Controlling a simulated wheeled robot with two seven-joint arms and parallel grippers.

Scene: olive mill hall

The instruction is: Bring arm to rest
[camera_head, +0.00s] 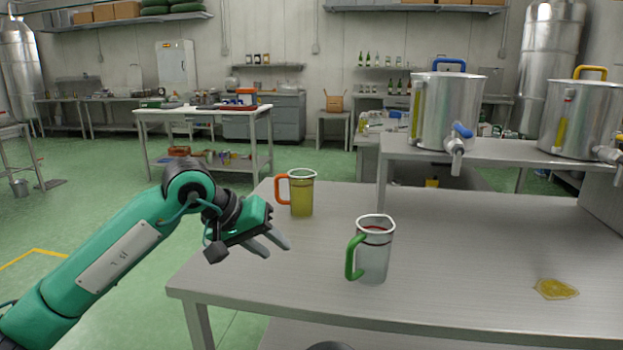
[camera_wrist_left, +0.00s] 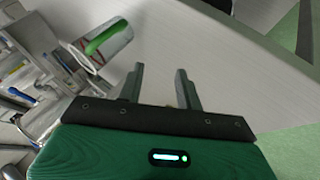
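My left gripper (camera_head: 274,243) is at the left end of the steel table, left of both jugs. Its two fingers are apart with nothing between them, as the left wrist view (camera_wrist_left: 160,85) shows. A jug with an orange handle (camera_head: 301,194) stands upright on the table, filled with yellow-green liquid. A clear jug with a green handle (camera_head: 373,252) stands upright nearer the front; it also shows in the left wrist view (camera_wrist_left: 112,42). The gripper touches neither jug. My right gripper is not in view.
The steel table (camera_head: 460,240) has a yellow puddle (camera_head: 556,289) at its right. Two steel tanks with taps, one blue-handled (camera_head: 440,112) and one yellow-handled (camera_head: 580,120), stand on a raised shelf (camera_head: 500,150). Green floor (camera_head: 100,212) is open to the left.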

